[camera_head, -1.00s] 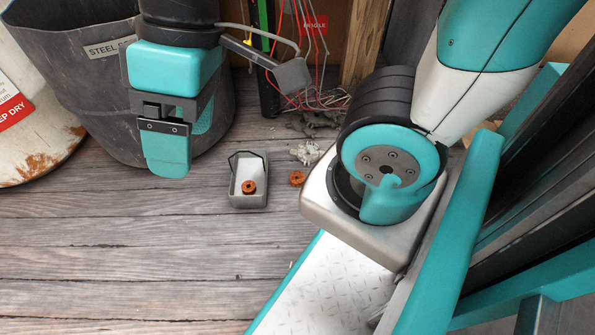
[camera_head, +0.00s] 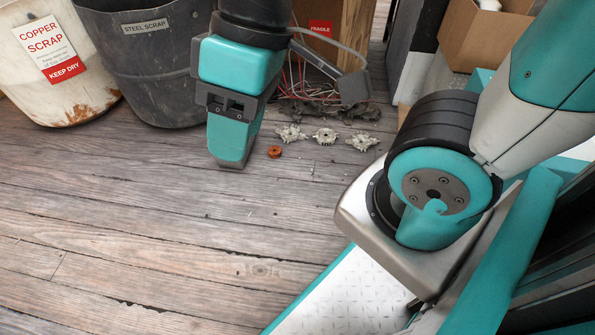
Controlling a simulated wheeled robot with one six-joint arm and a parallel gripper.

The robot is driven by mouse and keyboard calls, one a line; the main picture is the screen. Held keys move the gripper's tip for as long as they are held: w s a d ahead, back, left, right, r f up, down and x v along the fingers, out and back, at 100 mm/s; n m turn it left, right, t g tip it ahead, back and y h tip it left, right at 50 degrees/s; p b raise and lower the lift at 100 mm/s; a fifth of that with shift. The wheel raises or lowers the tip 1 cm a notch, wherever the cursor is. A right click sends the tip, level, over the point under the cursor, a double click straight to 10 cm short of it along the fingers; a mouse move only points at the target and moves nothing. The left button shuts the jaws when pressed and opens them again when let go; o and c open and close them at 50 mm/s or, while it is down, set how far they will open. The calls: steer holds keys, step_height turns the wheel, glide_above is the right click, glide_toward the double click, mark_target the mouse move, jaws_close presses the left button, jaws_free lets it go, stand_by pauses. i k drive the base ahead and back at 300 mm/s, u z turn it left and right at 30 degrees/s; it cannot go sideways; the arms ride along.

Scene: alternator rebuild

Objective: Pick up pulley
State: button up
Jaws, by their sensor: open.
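A small orange-brown round part (camera_head: 275,152), pulley-like in shape, lies on the wooden floor. My gripper (camera_head: 230,155) points down just to its left in the picture. The gripper is open, seen side-on so that the near finger covers the far one. No thing shows between the fingers, though the space there is largely hidden. I cannot tell how high the fingertips are above the floor.
Several pale toothed parts (camera_head: 325,136) lie right of the gripper, before a heap of wires (camera_head: 312,100). A steel scrap bin (camera_head: 150,75) and a copper scrap bin (camera_head: 55,95) stand at the left. The front floor is clear.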

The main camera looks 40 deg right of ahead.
mark_target(274, 151)
steer(key=u, duration=0.8)
steer(key=i, duration=0.85)
steer(key=z, duration=0.6)
steer(key=i, duration=0.85)
steer(key=z, duration=0.9)
